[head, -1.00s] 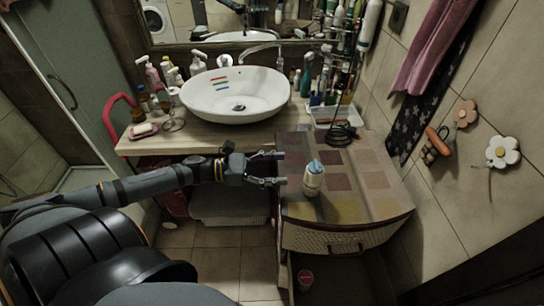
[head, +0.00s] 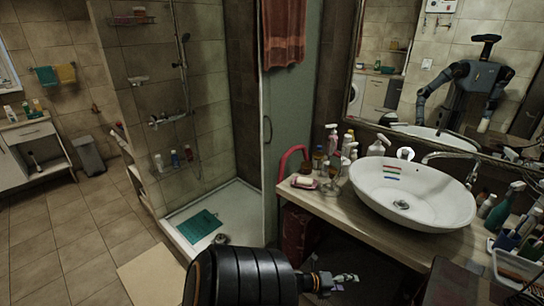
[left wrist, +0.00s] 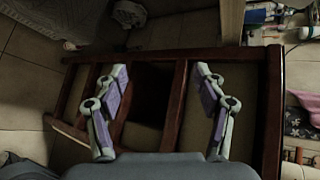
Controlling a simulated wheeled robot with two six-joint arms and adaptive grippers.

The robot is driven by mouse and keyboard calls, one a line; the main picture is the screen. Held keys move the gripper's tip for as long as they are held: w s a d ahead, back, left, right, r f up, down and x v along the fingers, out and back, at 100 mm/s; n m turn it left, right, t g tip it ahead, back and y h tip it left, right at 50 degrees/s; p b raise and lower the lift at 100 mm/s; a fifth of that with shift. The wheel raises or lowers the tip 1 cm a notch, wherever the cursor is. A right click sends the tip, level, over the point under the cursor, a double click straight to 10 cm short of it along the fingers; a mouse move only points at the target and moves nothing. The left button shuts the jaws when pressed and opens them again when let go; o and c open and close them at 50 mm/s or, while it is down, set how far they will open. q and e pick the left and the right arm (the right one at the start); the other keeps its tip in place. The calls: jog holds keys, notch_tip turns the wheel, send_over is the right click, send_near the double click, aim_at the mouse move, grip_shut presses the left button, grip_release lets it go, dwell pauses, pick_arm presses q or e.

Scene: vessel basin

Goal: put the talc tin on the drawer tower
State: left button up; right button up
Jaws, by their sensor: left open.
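I do not see the talc tin directly in either view now. A small pale shape beside a hand of my reflection in the mirror is too small to name. My left gripper (head: 345,279) is at the bottom of the head view, in front of the washbasin counter. In the left wrist view my left gripper (left wrist: 160,78) is open, with nothing between its fingers, over a dark red wooden slatted frame (left wrist: 178,95). A low white unit with a drawer (head: 28,132) stands at the far left; I cannot tell whether it is the drawer tower. My right gripper is not in direct view.
The wooden counter (head: 350,218) carries a white basin (head: 412,190), bottles and a soap dish. A white basket (head: 516,266) of bottles is at the right. A shower tray with a teal mat (head: 199,226) lies beyond. The tiled floor (head: 70,245) at left is clear.

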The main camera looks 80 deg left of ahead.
pick_arm(q)
jog(key=s+d+f+n+g+y, duration=0.1)
jog(key=s+d+f+n+g, duration=0.25)
jog(key=s+f+n, duration=0.55)
jog(key=s+d+f+n+g+y, duration=0.1)
jog(key=s+d+f+n+g, duration=0.3)
jog(key=s+f, duration=0.8)
jog(key=s+d+f+n+g, duration=0.2)
jog(key=s+d+f+n, duration=0.1)
jog(key=s+d, duration=0.2)
jog(key=s+d+f+n+g+h, duration=0.1)
jog(key=s+d+f+n+g, duration=0.1)
jog(key=s+d+f+n, duration=0.2)
jog(key=s+d, duration=0.1)
jog(key=s, duration=0.1)
jog(key=shift+s+d+n, duration=0.3)
jog(key=shift+f, duration=0.1)
